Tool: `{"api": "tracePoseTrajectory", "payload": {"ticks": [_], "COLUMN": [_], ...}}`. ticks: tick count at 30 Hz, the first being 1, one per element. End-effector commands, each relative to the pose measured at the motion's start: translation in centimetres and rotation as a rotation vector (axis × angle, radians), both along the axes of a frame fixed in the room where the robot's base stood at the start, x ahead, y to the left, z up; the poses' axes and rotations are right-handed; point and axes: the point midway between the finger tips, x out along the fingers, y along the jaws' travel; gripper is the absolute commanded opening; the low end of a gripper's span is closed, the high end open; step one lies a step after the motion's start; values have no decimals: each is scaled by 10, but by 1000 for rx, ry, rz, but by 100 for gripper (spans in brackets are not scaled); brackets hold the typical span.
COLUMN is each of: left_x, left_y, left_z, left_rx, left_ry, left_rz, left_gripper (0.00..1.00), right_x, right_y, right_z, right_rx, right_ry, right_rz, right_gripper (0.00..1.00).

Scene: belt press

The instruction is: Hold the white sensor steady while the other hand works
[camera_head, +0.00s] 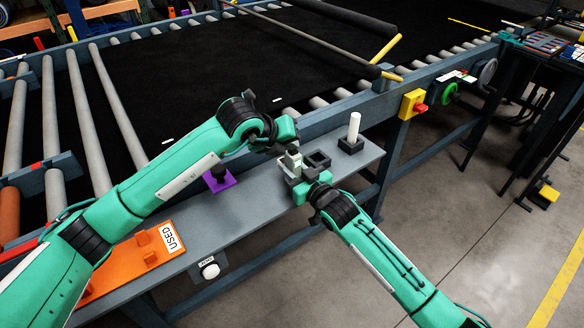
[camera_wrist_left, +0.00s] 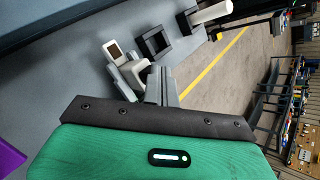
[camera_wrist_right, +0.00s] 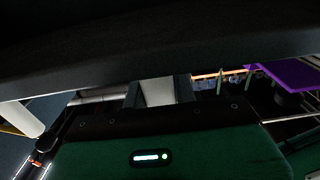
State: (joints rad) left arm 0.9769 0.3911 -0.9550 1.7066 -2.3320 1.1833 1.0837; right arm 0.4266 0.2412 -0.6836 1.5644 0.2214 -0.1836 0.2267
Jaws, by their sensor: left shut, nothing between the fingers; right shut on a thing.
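The white sensor (camera_head: 292,160) is a small pale block with a square top. It stands upright above the grey shelf, beside a black square holder (camera_head: 318,159). My right gripper (camera_head: 296,177) is shut on the sensor from the near side. In the right wrist view the pale sensor body (camera_wrist_right: 158,92) shows between the fingers. My left gripper (camera_head: 288,146) is shut and empty, just above and behind the sensor. In the left wrist view its closed fingers (camera_wrist_left: 161,86) are close to the sensor (camera_wrist_left: 118,55). I cannot tell if they touch it.
A white cylinder (camera_head: 355,127) stands in a dark base on the shelf's right. A purple holder (camera_head: 219,179) is to the left. An orange tray (camera_head: 128,262) labelled USED lies at the shelf's left end. The conveyor frame (camera_head: 340,108) runs behind.

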Motion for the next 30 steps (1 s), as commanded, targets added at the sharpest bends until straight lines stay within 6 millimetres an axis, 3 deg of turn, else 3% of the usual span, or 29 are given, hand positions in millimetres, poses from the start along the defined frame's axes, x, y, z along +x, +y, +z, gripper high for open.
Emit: {"api": "tracePoseTrajectory", "payload": {"ticks": [17, 30], "left_x": [0, 0], "left_y": [0, -1], "left_z": [15, 59], "left_rx": [0, -1], "left_ry": [-2, -3], "left_rz": [-1, -1], "left_gripper": [0, 0], "right_x": [0, 0], "right_y": [0, 0], "right_z": [0, 0], "right_rx": [0, 0], "right_ry": [0, 0], "right_rz": [0, 0], "right_gripper": [0, 0]}}
